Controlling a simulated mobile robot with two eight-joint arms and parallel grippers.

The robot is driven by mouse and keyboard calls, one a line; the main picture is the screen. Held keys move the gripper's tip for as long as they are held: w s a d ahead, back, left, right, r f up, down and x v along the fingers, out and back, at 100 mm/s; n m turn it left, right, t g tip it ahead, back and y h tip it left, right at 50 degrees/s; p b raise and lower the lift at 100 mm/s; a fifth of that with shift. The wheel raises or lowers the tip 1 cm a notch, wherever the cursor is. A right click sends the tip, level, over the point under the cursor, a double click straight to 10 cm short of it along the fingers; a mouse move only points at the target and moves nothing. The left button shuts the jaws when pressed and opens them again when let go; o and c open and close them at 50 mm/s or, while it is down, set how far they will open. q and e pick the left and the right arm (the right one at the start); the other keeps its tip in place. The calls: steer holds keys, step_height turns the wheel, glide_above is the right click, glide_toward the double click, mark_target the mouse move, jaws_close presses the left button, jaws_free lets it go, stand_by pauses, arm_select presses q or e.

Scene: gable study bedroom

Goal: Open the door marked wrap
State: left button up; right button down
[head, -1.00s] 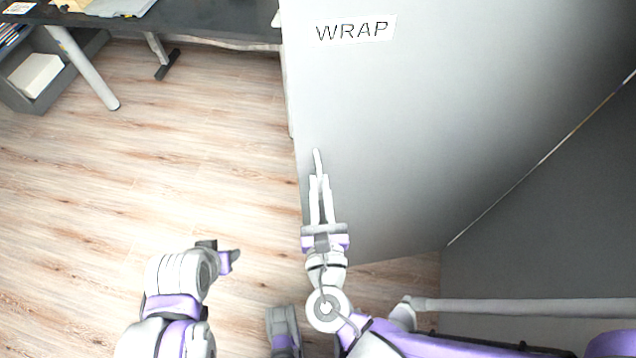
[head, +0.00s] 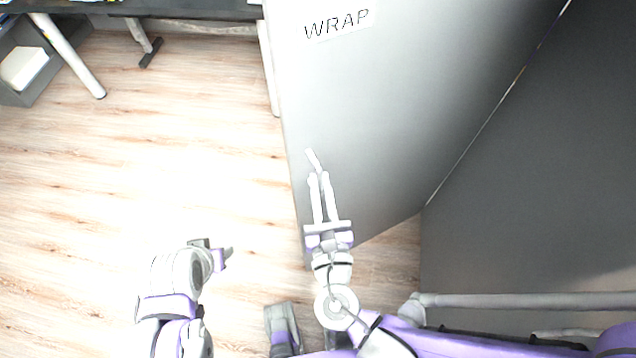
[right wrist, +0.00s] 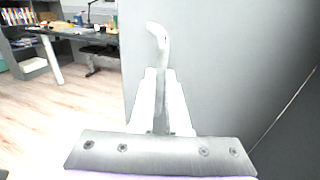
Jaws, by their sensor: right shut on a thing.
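The grey door (head: 400,110) bears a WRAP label (head: 338,22) near its top in the head view. Its pale handle (head: 313,158) sticks out near the door's left edge. My right gripper (head: 318,178) is shut on the handle. In the right wrist view the handle (right wrist: 158,45) rises from between the two fingers (right wrist: 160,100), with the door (right wrist: 230,60) behind it. The door stands at an angle to the dark grey surface on its right. My left gripper (head: 226,256) is low at left over the floor, apart from the door; its finger opening is unclear.
A dark desk (head: 190,8) with pale legs stands at the back left, beside a grey shelf unit (head: 40,70). A dark grey panel (head: 520,190) lies to the right of the door. The wooden floor (head: 170,150) at left is clear.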

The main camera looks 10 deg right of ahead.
steer(key=shift+s+d, duration=0.15)
stand_by(0.3)
steer(key=c, duration=0.9)
jaws_free()
steer(key=shift+s, duration=0.1)
